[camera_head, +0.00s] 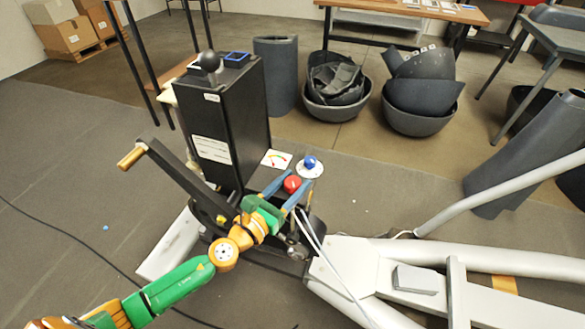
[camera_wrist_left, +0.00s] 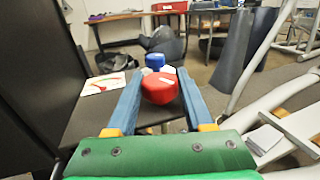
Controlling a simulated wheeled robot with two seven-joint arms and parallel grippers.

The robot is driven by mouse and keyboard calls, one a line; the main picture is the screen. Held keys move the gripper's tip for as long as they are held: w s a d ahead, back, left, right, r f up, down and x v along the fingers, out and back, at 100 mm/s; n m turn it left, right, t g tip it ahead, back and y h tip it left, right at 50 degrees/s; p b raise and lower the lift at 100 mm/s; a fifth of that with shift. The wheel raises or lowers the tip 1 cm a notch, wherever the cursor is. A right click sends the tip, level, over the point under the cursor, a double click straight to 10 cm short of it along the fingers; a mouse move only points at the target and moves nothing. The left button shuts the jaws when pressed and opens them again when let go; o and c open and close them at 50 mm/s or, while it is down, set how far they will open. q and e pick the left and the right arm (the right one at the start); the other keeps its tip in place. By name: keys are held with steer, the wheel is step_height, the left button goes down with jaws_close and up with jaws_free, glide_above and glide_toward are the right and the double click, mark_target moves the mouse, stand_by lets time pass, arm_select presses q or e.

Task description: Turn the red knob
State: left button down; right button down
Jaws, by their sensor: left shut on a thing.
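The red knob (camera_head: 292,184) sits on the dark box beside the tall black cabinet (camera_head: 222,125). In the left wrist view the red knob (camera_wrist_left: 159,87) lies between the two blue fingers, with a white mark on its top. My left gripper (camera_head: 289,190) reaches in from the lower left and is shut on the red knob. In the left wrist view my left gripper (camera_wrist_left: 158,95) has a finger along each side of the knob. The blue knob (camera_head: 310,162) stands just behind the red one, on a white disc. My right gripper is not in view.
A gauge card (camera_head: 276,159) lies left of the knobs. A lever with a wooden handle (camera_head: 131,158) sticks out left of the cabinet. White frame tubes (camera_head: 350,262) fill the lower right. Dark bowls (camera_head: 336,92) stand behind on the floor.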

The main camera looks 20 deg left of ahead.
arm_select(q)
steer(key=shift+d+r+n+t+y+p, duration=0.1)
steer(key=shift+r+n+t+y+p, duration=0.35)
steer(key=shift+y, duration=0.45)
steer(key=shift+f+n+y+p, duration=0.2)
steer(key=shift+n+y+p, duration=0.25)
steer(key=shift+y, duration=0.15)
steer(key=n+y, duration=0.1)
steer(key=y, duration=0.1)
steer(key=shift+f+n+y, duration=0.15)
steer(key=shift+n+y, duration=0.25)
steer(key=n+y, duration=0.2)
steer(key=y, duration=0.2)
steer(key=shift+f+n, duration=0.15)
steer(key=shift+n, duration=0.15)
steer(key=shift+n+g+y+b, duration=0.3)
steer(key=shift+n+g+y, duration=0.3)
steer(key=shift+y, duration=0.45)
steer(key=shift+n+g+y+b, duration=0.35)
steer(key=shift+n+y, duration=0.45)
steer(key=shift+y, duration=0.25)
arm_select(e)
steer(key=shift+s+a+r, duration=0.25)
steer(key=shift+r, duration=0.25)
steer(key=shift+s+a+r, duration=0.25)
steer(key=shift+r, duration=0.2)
arm_select(q)
steer(key=shift+y, duration=0.3)
